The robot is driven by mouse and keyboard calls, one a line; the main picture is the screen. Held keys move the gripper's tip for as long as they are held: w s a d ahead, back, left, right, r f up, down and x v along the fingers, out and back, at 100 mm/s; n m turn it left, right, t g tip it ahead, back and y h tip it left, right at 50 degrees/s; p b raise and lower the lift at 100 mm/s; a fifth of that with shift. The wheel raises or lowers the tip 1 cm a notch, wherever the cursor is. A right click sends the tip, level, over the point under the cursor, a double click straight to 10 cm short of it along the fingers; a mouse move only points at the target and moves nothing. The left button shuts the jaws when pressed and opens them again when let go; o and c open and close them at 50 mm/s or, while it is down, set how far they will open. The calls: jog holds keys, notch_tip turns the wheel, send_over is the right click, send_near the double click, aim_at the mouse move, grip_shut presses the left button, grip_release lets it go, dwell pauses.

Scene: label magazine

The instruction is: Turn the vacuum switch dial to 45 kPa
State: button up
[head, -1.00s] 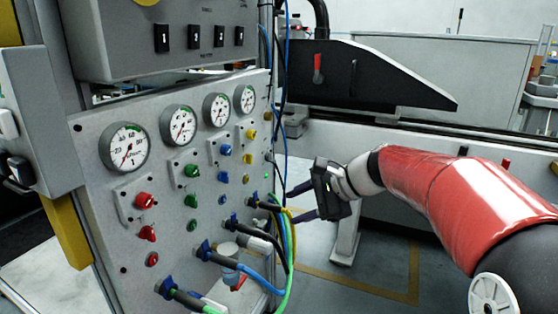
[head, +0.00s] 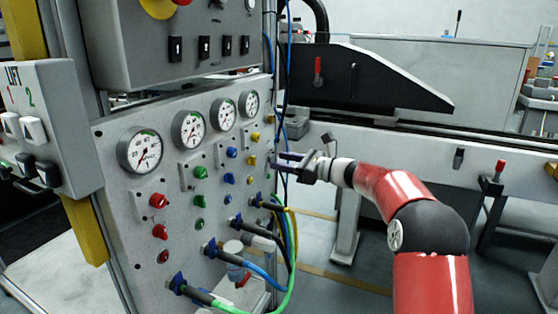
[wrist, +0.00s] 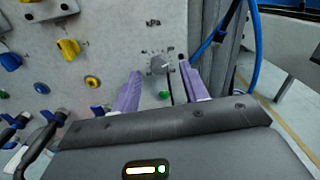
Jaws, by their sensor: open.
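The vacuum switch dial (wrist: 161,64) is a small round grey knob on the pale panel, under a "kPa" mark in the wrist view. Several small scale marks surround it, too small to read, so I cannot tell its setting. My gripper (wrist: 160,75) is open, its two purple fingers on either side of the dial in the picture. I cannot tell whether they touch it. In the head view my gripper (head: 275,162) points left at the panel's right edge. The dial is too small to make out there.
The panel (head: 120,175) carries several gauges (head: 189,130) and coloured knobs, including a yellow knob (wrist: 68,48) and a green button (wrist: 164,94) near the dial. A blue cable (wrist: 257,50) hangs right of the dial. Hoses (head: 288,240) plug in below. Open floor lies to the right.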

jog(key=shift+x, duration=0.85)
grip_shut()
jog(key=shift+f+n+b, duration=0.1)
jog(key=shift+n+b, duration=0.25)
jog(key=shift+n, duration=0.05)
jog(key=shift+n+b, duration=6.6)
jog(key=shift+n, duration=2.5)
